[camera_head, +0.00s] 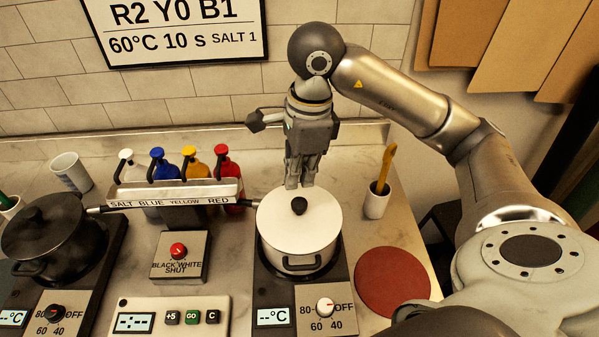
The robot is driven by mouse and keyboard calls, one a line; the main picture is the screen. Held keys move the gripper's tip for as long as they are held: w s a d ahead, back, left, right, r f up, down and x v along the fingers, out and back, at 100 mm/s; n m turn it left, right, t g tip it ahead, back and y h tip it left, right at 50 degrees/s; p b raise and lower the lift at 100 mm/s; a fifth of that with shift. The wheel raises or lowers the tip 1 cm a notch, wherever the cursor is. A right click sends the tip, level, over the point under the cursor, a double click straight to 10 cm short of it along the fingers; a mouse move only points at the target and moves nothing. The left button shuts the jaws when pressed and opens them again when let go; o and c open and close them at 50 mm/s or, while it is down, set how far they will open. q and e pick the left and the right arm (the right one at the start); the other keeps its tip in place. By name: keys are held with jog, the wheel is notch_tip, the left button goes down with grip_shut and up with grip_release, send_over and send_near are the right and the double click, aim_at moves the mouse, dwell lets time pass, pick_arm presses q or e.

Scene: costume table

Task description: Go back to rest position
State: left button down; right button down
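My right gripper (300,184) points down just behind the black knob of the white pot (286,232). Its fingertips show close together, and the angle does not show whether they are open or shut. Nothing shows between them, and a small gap separates them from the knob in the picture. My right arm reaches in from the right edge and bends over the back of the counter. The white pot has its lid on and sits on the right hot plate (284,290). My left gripper is not in view.
A black lidded pot (42,232) stands at left. A dispenser rack (175,192) with several coloured bottles stands behind a red-knob box (180,255). A cup with a brush (377,200) and a red round mat (392,282) lie right. A white cup (71,171) stands back left.

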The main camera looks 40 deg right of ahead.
aim_at(298, 203)
jog(key=shift+f, duration=0.25)
dwell(0.6)
jog(key=shift+f+b, duration=2.4)
jog(key=shift+b, duration=0.2)
jog(key=shift+r, duration=0.1)
jog(key=shift+r+p, duration=2.5)
jog(key=shift+r, duration=0.95)
jog(key=shift+r, duration=0.1)
